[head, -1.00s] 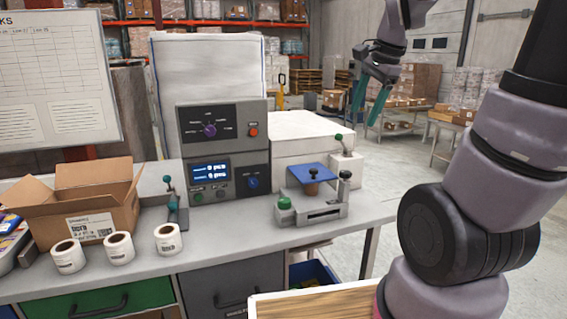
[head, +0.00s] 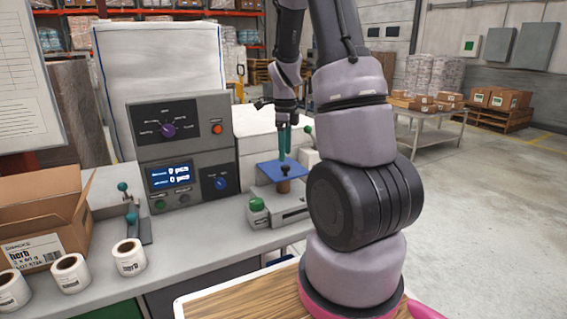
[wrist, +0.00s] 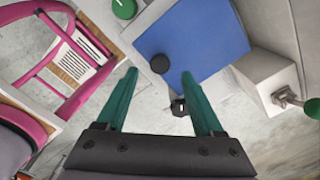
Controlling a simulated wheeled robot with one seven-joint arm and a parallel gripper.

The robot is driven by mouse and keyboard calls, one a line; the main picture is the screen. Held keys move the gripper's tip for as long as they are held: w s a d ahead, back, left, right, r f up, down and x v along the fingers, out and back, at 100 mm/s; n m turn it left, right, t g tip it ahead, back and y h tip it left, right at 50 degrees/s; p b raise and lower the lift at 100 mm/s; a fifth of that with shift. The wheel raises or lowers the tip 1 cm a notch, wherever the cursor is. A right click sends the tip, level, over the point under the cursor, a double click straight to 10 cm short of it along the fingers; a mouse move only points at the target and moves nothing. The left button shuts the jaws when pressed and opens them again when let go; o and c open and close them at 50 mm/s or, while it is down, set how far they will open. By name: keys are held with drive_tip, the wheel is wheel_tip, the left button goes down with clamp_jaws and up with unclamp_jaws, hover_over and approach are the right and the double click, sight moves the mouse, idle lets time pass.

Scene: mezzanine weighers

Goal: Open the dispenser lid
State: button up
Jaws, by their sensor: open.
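The dispenser on the bench is a grey base (head: 284,208) with a flat blue plate (head: 268,169) on top, which I take for its lid. A small black knob stands near the plate's edge in the wrist view (wrist: 160,63). A green knob (head: 257,204) sits at the base's front left. My gripper (head: 286,150) points down over the blue plate, its teal fingers spread and empty. In the wrist view the knob lies between the fingertips in the picture; I cannot tell the height gap. My arm hides the dispenser's right end in the head view.
A grey control unit (head: 182,146) with a lit display stands left of the dispenser. A white box with a lever (wrist: 274,82) is beside the plate. Label rolls (head: 129,257) and an open carton (head: 40,225) are at left. Open floor (head: 490,210) lies at right.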

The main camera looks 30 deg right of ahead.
sight(285, 166)
drive_tip(key=shift+f, duration=2.3)
drive_tip(key=shift+c, duration=0.3)
clamp_jaws()
